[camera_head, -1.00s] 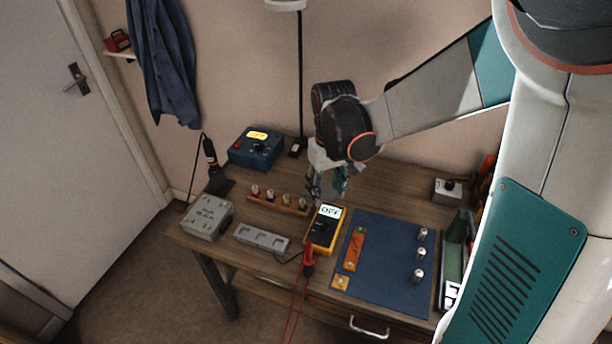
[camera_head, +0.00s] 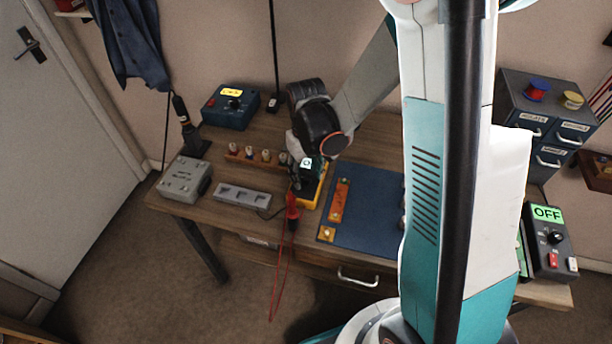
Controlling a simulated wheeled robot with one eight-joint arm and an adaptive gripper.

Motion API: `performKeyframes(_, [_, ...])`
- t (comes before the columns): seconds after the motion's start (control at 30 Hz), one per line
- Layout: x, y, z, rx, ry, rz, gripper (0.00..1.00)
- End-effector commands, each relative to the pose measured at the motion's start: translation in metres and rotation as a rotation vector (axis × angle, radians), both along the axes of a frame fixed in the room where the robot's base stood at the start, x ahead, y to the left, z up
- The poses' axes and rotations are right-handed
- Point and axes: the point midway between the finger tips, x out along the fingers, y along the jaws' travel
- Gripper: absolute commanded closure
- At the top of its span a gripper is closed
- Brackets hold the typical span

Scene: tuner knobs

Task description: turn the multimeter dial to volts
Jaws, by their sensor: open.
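The yellow multimeter (camera_head: 311,199) lies on the wooden workbench at the left edge of the blue mat. Only part of its display shows, and its dial is hidden behind my gripper. My gripper (camera_head: 299,186) is open, pointing down over the multimeter's face. I cannot tell whether its fingers touch the dial. Red probes (camera_head: 292,212) with red leads hang at the multimeter's near end.
A blue mat (camera_head: 368,215) holds an orange strip (camera_head: 339,201). A grey tray (camera_head: 242,195), a grey box (camera_head: 186,179), a peg rack (camera_head: 258,156) and a blue device (camera_head: 230,106) stand left. A black device reading OFF (camera_head: 548,242) is at right.

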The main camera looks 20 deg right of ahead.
Motion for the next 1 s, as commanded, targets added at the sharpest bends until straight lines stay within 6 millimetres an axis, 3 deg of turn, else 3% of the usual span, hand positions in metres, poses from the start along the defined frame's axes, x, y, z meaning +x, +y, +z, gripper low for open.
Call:
performKeyframes(0.37, [0.0000,0.0000,-0.0057,0.000,0.000,0.000,0.54])
performKeyframes(0.57, [0.0000,0.0000,-0.0056,0.000,0.000,0.000,0.97])
performKeyframes(0.6, [0.0000,0.0000,-0.0056,0.000,0.000,0.000,1.00])
performKeyframes(1.0, [-0.0001,0.0001,-0.0059,0.000,0.000,-0.050,1.00])
